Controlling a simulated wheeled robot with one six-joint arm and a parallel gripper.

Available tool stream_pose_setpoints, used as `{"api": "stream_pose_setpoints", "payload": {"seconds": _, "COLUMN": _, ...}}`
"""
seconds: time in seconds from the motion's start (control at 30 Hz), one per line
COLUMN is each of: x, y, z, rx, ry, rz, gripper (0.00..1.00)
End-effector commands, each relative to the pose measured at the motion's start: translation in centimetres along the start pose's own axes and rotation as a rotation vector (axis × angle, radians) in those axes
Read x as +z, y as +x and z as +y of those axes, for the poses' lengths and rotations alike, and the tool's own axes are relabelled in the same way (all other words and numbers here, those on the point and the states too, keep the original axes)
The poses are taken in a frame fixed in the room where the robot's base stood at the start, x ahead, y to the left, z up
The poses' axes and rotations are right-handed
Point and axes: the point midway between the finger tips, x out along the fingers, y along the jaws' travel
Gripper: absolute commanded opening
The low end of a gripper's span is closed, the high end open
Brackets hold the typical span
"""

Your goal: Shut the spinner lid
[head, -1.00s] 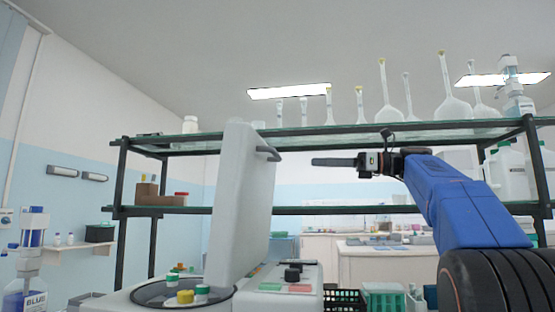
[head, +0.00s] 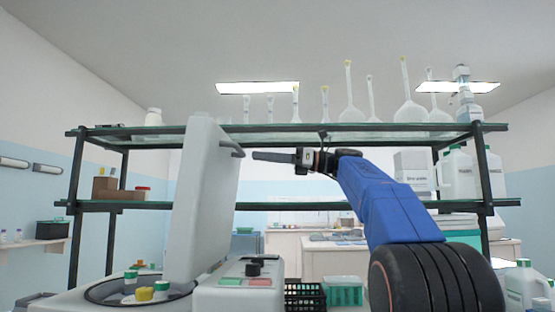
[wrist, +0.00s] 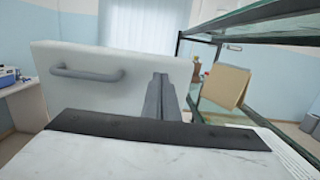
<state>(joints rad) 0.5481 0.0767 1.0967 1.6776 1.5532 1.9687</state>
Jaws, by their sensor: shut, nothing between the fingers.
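The spinner (head: 240,295) is a pale grey machine at the lower left of the head view. Its lid (head: 198,205) stands raised, nearly upright, with a grey bar handle at its upper right edge. Below the lid, the round bowl (head: 100,293) is open and holds tubes with green, yellow and white caps. My gripper (head: 256,156) is shut and empty, level with the handle and just right of it, pointing left. In the wrist view the gripper fingers (wrist: 158,98) are together in front of the lid (wrist: 120,60), with the handle (wrist: 87,75) to their left. Contact cannot be told.
A black-framed glass shelf (head: 300,134) with several flasks stands behind the spinner. The control panel (head: 252,270) with a black knob is right of the bowl. A green rack (head: 343,291) and black basket (head: 304,295) sit to its right.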

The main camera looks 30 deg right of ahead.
Motion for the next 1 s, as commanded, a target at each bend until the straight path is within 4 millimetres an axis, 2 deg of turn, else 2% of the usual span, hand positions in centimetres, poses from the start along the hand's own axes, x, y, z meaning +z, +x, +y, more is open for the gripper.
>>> {"api": "stream_pose_setpoints", "payload": {"seconds": 0.1, "x": 0.0, "y": 1.8, "z": 0.0, "rx": 0.002, "ry": 0.000, "rz": 0.001, "gripper": 0.00}}
{"api": "stream_pose_setpoints", "payload": {"seconds": 0.3, "x": 0.0, "y": 3.5, "z": 0.0, "rx": 0.001, "ry": 0.000, "rz": 0.000, "gripper": 0.00}}
{"api": "stream_pose_setpoints", "payload": {"seconds": 1.0, "x": 0.2, "y": 4.7, "z": 0.5, "rx": 0.001, "ry": -0.001, "rz": 0.027, "gripper": 0.00}}
